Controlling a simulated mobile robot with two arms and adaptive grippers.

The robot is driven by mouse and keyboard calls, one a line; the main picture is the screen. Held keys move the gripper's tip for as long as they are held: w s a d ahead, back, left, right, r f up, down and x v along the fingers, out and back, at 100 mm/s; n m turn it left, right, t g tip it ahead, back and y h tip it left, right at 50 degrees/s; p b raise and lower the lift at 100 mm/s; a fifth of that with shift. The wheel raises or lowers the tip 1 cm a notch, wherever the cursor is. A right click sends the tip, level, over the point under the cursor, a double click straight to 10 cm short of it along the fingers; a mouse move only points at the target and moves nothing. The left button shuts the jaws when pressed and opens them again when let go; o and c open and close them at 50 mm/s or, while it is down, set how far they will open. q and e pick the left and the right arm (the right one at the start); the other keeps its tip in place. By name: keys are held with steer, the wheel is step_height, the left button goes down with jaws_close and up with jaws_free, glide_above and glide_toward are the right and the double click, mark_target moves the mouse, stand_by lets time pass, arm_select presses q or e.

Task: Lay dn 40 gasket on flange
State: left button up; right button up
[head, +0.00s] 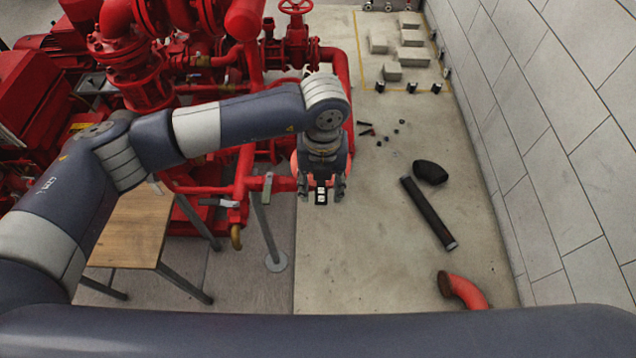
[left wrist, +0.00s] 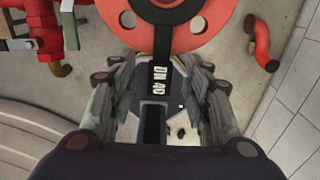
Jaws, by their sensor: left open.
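The DN 40 gasket (left wrist: 162,58) is a black ring with a long tab lettered in white, seen in the left wrist view. Its ring lies over the face of a red flange (left wrist: 218,22), around the dark bore; the top of both is cut off by the frame. Whether they touch all round I cannot tell. My left gripper (left wrist: 158,75) is open, one finger on each side of the tab, with gaps between. In the head view, my left gripper (head: 321,190) points down at the lettered tab (head: 320,196), and the arm hides most of the flange. My right gripper is out of view.
Red pumps and pipes (head: 130,70) fill the left and back. A wooden table (head: 130,230) stands at lower left. A black pipe (head: 428,213), a black elbow (head: 430,172) and a red elbow (head: 462,290) lie on the floor, near the tiled wall (head: 560,130) at right.

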arm_select(q)
step_height(320, 180, up, 12)
stand_by(0.5)
